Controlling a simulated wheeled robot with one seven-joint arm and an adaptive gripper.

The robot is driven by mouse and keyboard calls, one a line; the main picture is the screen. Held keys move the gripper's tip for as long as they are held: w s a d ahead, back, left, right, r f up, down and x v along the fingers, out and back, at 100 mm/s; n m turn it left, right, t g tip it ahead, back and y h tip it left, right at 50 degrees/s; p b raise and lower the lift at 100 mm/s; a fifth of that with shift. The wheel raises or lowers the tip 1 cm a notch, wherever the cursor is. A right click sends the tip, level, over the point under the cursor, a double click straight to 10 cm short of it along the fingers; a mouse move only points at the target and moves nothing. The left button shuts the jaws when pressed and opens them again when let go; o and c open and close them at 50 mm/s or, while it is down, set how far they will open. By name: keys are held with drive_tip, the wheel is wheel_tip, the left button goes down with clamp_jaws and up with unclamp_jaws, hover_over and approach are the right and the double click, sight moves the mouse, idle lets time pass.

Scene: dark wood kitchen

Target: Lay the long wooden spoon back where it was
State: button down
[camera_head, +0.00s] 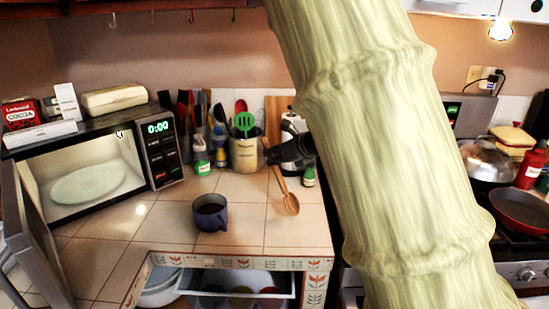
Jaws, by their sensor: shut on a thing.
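The long wooden spoon (290,202) hangs tilted over the tiled counter, its bowl low and to the right and its handle rising up and left. My gripper (276,157) is dark and shut on the upper part of the handle. My large pale arm covers much of the right of the head view, and part of the gripper is hidden. I cannot tell whether the bowl touches the counter.
A dark blue mug (211,213) is front left on the counter. The open microwave (88,185) is at left. A stove with a red pan (521,208) is at right.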

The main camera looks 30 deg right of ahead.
drive_tip(key=w+f, duration=0.1)
drive_tip(key=w+d+f+p, duration=0.1)
drive_tip(key=f, duration=0.2)
drive_tip(key=shift+w+d+p, duration=0.3)
drive_tip(key=shift+w, duration=0.1)
drive_tip(key=shift+f, duration=0.2)
drive_tip(key=c, duration=1.3)
unclamp_jaws()
drive_tip(key=shift+r, duration=0.1)
drive_tip(key=shift+c, duration=0.2)
drive_tip(key=shift+r, duration=0.1)
